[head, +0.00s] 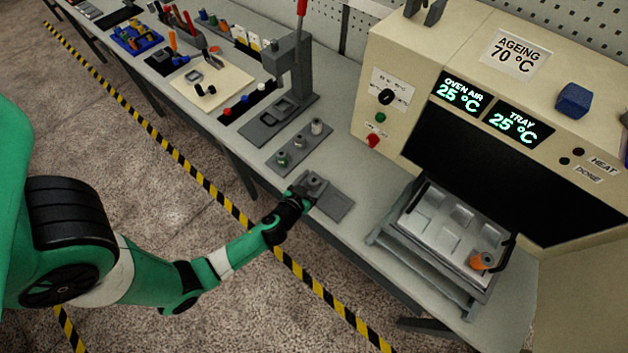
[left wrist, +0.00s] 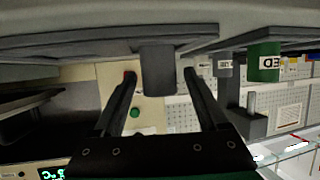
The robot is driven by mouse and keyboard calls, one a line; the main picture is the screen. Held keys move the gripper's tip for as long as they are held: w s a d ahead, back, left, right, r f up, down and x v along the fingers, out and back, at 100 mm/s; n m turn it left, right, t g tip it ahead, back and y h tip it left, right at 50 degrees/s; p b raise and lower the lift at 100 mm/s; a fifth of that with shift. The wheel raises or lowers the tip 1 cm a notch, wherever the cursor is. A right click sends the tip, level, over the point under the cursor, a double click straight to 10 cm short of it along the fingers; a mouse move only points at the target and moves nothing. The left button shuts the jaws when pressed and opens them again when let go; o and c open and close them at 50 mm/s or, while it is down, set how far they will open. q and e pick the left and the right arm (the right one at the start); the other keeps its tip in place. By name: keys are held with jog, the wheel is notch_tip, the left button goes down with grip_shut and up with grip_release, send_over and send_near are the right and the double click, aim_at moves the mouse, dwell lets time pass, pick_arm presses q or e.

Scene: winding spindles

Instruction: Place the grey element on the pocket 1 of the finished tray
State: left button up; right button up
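That view is upside down, and the element stands on a dark plate. In the head view the gripper partly hides this spot. A metal tray with pockets (head: 437,233) sits at the oven opening. I cannot tell which tray is the finished tray.
A grey rack (head: 300,150) with green and grey cylinders stands beside the plate. A press with a red handle (head: 288,75) is behind it. An orange part (head: 482,260) is on the oven tray. The ageing oven (head: 500,90) blocks the right back. Bench between plate and oven is clear.

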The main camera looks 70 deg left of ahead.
pick_arm(q)
jog(key=shift+r+p, duration=0.25)
jog(key=shift+p, duration=0.05)
jog(key=b+v, duration=0.1)
jog(key=v, duration=1.1)
